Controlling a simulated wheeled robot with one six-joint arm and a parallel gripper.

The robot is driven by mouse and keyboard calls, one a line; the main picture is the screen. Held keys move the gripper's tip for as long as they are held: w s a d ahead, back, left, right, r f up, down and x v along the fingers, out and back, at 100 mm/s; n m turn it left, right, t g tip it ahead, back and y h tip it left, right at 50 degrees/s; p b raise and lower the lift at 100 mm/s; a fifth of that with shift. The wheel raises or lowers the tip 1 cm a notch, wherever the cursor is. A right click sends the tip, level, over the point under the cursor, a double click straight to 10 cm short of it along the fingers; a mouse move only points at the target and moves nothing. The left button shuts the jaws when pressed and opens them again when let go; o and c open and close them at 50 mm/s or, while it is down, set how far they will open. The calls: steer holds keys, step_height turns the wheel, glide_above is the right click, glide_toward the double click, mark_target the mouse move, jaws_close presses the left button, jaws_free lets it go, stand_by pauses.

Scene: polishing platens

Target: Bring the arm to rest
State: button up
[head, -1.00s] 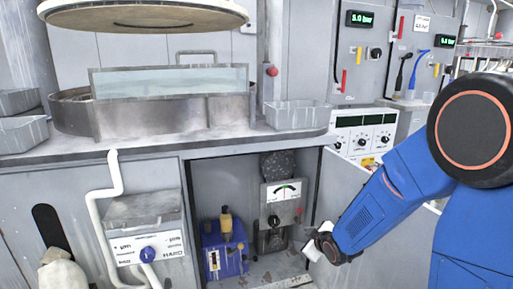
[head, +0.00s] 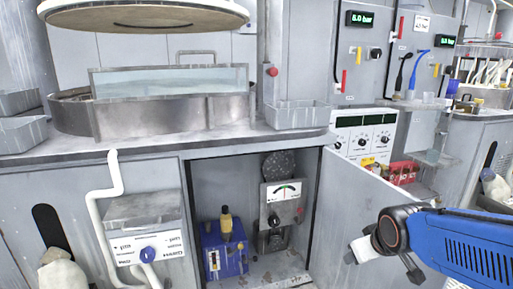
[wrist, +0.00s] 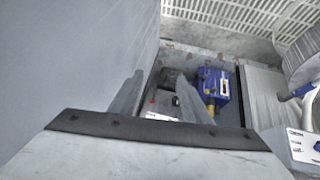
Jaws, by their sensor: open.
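My gripper (head: 354,254) is at the lower right of the head view, at the end of my blue arm, in front of the open cabinet door (head: 350,200). In the wrist view its two grey fingers (wrist: 157,90) are spread apart with nothing held between them. Past them in that view are the cabinet floor and a blue unit (wrist: 222,88) with a yellow part. The same blue unit (head: 224,250) stands inside the open cabinet in the head view, beside a grey gauge box (head: 283,207). The gripper is outside the cabinet and appears apart from these units.
The door's grey face (wrist: 75,60) fills the left of the wrist view. A worktop (head: 215,140) with a round basin (head: 165,112) and a grey bin (head: 296,114) runs above the cabinet. A white control panel (head: 362,133) and a red box (head: 403,172) stand behind the door.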

steer(key=s+r+m+g, duration=0.2)
steer(key=s+m, duration=0.1)
steer(key=s, duration=1.2)
steer(key=shift+s+d+r, duration=0.15)
steer(key=shift+d+r, duration=0.2)
steer(key=shift+d, duration=0.05)
stand_by(6.1)
